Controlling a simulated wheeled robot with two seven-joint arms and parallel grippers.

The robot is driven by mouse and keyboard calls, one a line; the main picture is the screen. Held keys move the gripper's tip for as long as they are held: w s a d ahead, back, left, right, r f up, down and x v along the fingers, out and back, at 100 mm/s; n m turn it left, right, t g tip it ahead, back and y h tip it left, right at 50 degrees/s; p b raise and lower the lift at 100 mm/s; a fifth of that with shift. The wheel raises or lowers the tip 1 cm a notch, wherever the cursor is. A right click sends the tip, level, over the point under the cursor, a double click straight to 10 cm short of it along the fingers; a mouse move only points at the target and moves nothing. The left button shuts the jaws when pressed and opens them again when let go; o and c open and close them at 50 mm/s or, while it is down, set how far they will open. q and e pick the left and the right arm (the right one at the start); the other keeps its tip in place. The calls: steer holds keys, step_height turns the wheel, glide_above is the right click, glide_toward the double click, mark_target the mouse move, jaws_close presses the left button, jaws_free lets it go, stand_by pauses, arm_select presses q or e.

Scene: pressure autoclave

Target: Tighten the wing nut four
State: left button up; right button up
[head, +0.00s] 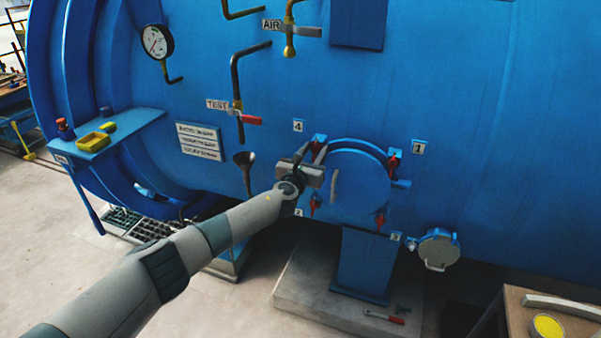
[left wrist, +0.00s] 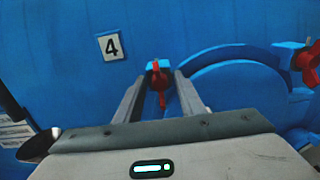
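Wing nut four is a red wing nut (left wrist: 159,82) in a blue lug, right of the "4" label (left wrist: 111,46) in the left wrist view. In the head view the "4" label (head: 298,126) is above my left gripper (head: 317,152), which largely hides the nut. My left gripper reaches to the upper left rim of the round blue hatch door (head: 360,182). In the left wrist view its fingers (left wrist: 160,88) stand apart, one on each side of the nut, with gaps visible. I cannot tell whether the tips touch it. My right gripper is not in view.
Other red wing nuts sit at the hatch's upper right (head: 394,163), lower right (head: 380,219) and lower left (head: 315,204). A dark funnel (head: 244,160) hangs left of my gripper. A red-handled tool (head: 384,317) lies on the plinth.

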arm_select(q)
steer(key=shift+s+a, duration=0.2)
steer(key=shift+s, duration=0.35)
steer(key=b+v, duration=0.2)
steer(key=v, duration=1.3)
steer(key=shift+s, duration=0.4)
steer(key=shift+a, duration=0.1)
